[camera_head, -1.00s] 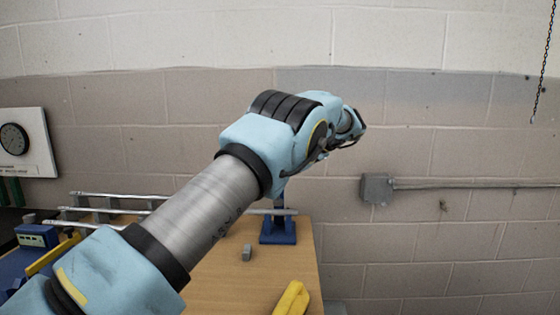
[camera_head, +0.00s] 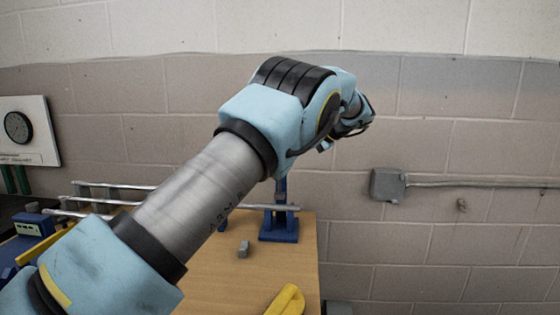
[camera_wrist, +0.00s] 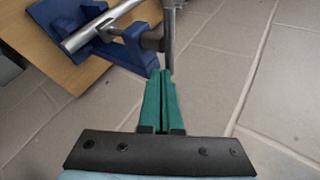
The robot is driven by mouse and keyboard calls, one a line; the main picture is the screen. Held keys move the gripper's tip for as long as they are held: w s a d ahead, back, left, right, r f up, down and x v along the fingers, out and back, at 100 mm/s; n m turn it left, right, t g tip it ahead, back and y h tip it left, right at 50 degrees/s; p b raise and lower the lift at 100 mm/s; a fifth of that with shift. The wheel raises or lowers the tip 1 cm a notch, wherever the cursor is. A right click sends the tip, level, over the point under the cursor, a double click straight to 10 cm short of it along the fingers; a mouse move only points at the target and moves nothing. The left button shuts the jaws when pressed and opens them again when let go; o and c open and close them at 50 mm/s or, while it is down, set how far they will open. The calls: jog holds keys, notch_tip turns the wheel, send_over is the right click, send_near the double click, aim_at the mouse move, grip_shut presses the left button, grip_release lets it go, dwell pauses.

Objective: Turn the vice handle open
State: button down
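The blue vice (camera_head: 279,226) stands at the far right corner of the wooden bench, partly behind my arm. In the wrist view its blue body (camera_wrist: 68,14) shows at the top left, with a bare metal bar (camera_wrist: 88,34) and a screw part toward the middle. A thin metal rod, apparently the vice handle (camera_wrist: 170,28), hangs down at the top centre. My gripper (camera_wrist: 163,73) has its green fingers together, with their tips at the rod's lower end. I cannot tell whether they touch it. In the head view my fingers are hidden.
The wooden bench top (camera_head: 225,285) holds a small grey block (camera_head: 243,249), a yellow object (camera_head: 287,300) and metal rails (camera_head: 120,187) at left. A grey wall box (camera_head: 388,184) with conduit is at right. Floor right of the bench is clear in the wrist view (camera_wrist: 270,90).

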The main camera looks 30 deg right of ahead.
jog(key=shift+w+p, duration=0.3)
jog(key=shift+w, duration=0.15)
jog(key=shift+w+a+p, duration=0.1)
jog(key=shift+w+p, duration=0.5)
jog(key=shift+w, duration=0.4)
dwell(0.9)
